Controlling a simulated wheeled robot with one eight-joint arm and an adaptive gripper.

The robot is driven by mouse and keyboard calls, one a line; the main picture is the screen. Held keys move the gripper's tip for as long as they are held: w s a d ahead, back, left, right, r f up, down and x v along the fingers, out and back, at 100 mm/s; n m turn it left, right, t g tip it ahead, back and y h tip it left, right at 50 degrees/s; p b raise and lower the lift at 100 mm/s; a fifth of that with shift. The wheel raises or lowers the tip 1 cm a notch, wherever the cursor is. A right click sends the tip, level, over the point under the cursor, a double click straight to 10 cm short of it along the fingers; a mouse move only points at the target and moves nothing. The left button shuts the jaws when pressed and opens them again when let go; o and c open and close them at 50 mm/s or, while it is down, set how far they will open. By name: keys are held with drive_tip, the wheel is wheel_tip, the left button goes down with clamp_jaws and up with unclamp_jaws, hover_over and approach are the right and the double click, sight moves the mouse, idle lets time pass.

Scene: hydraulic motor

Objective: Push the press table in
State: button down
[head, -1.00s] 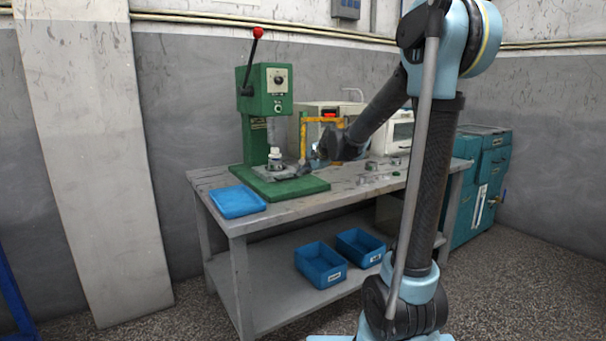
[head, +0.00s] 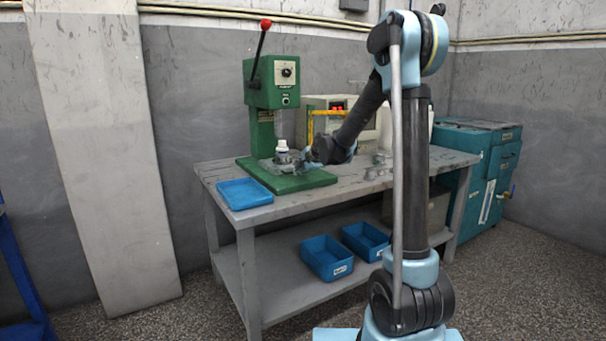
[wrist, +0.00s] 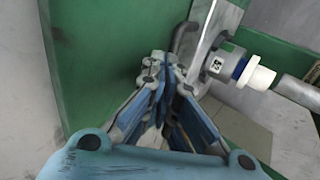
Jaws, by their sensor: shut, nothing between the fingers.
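The green press (head: 270,85), with a red-knobbed lever, stands on the workbench. Its press table, a grey metal plate (wrist: 217,22), lies over the green base, with a dark curved handle (wrist: 186,38) at its near side. A fitting with a white cap and blue ring (wrist: 243,72) stands on the plate; it also shows in the head view (head: 283,151). My gripper (wrist: 160,62) is shut and empty, its fingertips right beside the handle. I cannot tell whether they touch. In the head view my gripper (head: 306,165) partly hides the plate's front.
A blue tray (head: 244,193) lies on the workbench (head: 270,212) left of the press. A yellow frame (head: 312,125) stands behind my gripper. Small metal parts lie to its right. Two blue bins (head: 327,257) sit on the lower shelf.

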sight(292, 169)
drive_tip(key=shift+w+a+f, duration=0.1)
drive_tip(key=shift+w+a, duration=0.1)
drive_tip(key=shift+w, duration=0.05)
drive_tip(key=shift+w+a, duration=0.45)
drive_tip(key=shift+w, duration=0.25)
drive_tip(key=shift+w+a, duration=0.4)
drive_tip(key=shift+w, duration=0.25)
drive_tip(key=shift+w+a, duration=0.45)
drive_tip(key=shift+w, duration=0.25)
drive_tip(key=shift+s, duration=0.15)
